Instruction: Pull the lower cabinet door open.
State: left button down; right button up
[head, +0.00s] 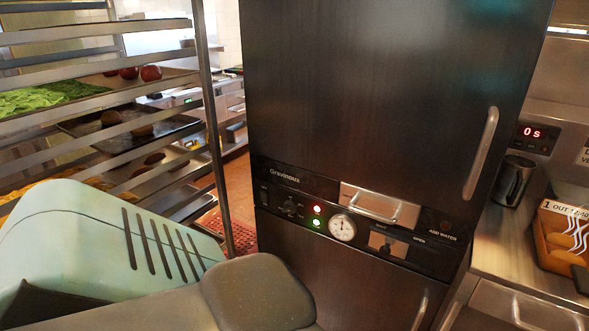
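The tall dark cabinet has an upper door (375,85) with a long vertical handle (481,155) at its right side. Below it runs a control panel (275,198) with a gauge, knobs, lights and a metal drawer-like handle. The lower cabinet door (345,275) is under the panel and looks shut. Its handle (420,312) shows only in part at the bottom edge of the picture, on the right side of the door. My own arm parts fill the lower left and cover part of the lower door. Neither of my grippers is in view.
A metal rack (212,120) with trays of food stands at the left. A steel counter (500,245) with a metal cup (513,181) and an orange container (560,240) is close on the right. A strip of red floor shows between rack and cabinet.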

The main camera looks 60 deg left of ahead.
aim_at(352, 288)
jog(key=u, duration=1.65)
